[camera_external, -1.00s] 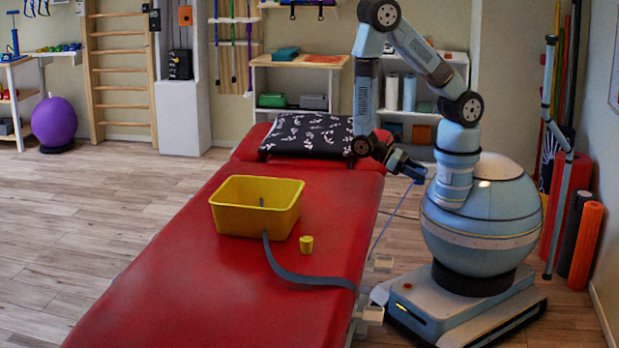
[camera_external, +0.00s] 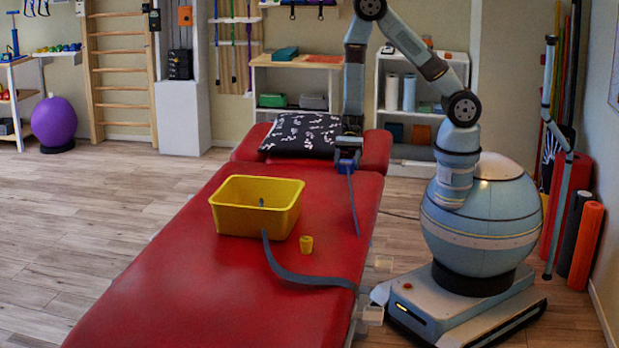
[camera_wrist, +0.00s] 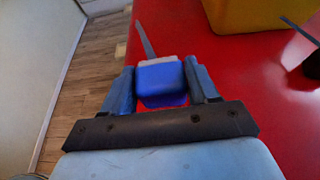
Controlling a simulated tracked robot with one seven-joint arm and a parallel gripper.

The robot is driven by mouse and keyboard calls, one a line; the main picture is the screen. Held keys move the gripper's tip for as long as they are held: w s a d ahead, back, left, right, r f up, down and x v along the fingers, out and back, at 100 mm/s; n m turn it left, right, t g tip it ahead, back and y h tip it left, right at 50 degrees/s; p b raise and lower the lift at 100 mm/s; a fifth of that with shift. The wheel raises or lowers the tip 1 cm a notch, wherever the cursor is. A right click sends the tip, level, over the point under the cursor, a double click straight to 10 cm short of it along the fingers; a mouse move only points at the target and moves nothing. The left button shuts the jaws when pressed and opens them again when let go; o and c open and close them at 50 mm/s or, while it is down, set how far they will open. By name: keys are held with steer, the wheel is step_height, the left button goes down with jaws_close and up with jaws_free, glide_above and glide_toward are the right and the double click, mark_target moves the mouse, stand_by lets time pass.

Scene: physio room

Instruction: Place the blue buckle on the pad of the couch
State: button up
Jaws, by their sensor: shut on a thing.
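My gripper (camera_external: 347,163) is shut on the blue buckle (camera_wrist: 161,82). In the wrist view the buckle sits between the two fingers, with a paler grey edge at its far side. A thin blue-grey strap (camera_external: 354,205) trails from the buckle down to the red pad (camera_external: 210,290) of the couch. The gripper is over the right edge of the pad, near the headrest end. How far the buckle is above the pad I cannot tell exactly.
A grey strap (camera_external: 300,277) runs from the bin to the couch's right edge. A black patterned pillow (camera_external: 300,136) lies on the headrest. The near pad is clear.

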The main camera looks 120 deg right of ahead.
mark_target(344, 194)
steer(key=shift+w+d, duration=0.15)
steer(key=shift+d, duration=0.3)
steer(key=shift+f, duration=3.95)
steer(key=shift+f, duration=0.1)
steer(key=o, duration=1.1)
